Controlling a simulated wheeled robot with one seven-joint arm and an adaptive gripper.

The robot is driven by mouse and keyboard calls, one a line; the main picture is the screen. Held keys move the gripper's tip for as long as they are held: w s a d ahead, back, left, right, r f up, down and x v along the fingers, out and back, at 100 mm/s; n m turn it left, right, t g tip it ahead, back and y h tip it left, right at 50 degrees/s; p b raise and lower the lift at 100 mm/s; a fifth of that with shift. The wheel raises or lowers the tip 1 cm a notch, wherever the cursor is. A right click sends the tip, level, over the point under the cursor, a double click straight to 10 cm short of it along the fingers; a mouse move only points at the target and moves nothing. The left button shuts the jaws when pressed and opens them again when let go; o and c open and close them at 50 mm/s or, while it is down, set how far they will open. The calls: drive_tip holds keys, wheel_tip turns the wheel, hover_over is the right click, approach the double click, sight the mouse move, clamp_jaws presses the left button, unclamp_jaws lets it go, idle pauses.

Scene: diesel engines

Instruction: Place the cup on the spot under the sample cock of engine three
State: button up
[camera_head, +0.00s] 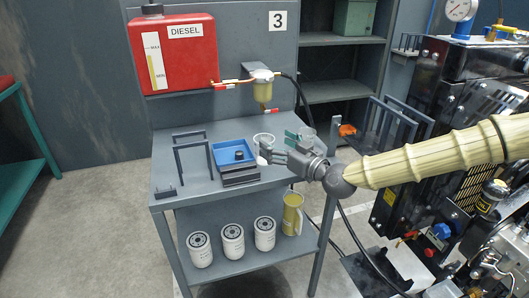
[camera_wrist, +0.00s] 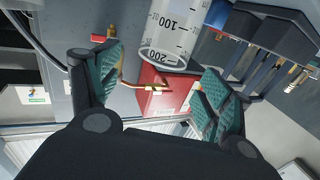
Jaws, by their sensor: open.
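The cup is clear with dark measuring marks. In the wrist view the cup (camera_wrist: 176,32) shows at the top between my two teal finger pads, with a gap on each side. In the head view the cup (camera_head: 263,138) stands on the grey bench under the sample cock (camera_head: 265,108), which hangs from the filter bowl beside the number 3 sign. My gripper (camera_head: 278,145) is open and low over the bench, reaching in from the right, with its fingertips close to the cup. My gripper also shows in the wrist view (camera_wrist: 165,95). The spot itself cannot be made out.
A blue tray (camera_head: 230,151) and a dark metal frame (camera_head: 190,160) stand left of the cup. A red diesel tank (camera_head: 175,55) hangs above. Several white filters (camera_head: 232,240) and a yellow jug (camera_head: 292,214) stand on the lower shelf. The engine (camera_head: 450,110) is at right.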

sight(271, 143)
drive_tip(key=shift+w+a+f, duration=0.25)
drive_tip(key=shift+w+a, duration=0.3)
drive_tip(key=shift+w+a+f, duration=0.2)
drive_tip(key=shift+w+a, duration=0.3)
drive_tip(key=shift+w, duration=0.05)
drive_tip(key=shift+x, duration=0.8)
drive_tip(key=c, duration=1.2)
drive_tip(key=shift+r, duration=0.1)
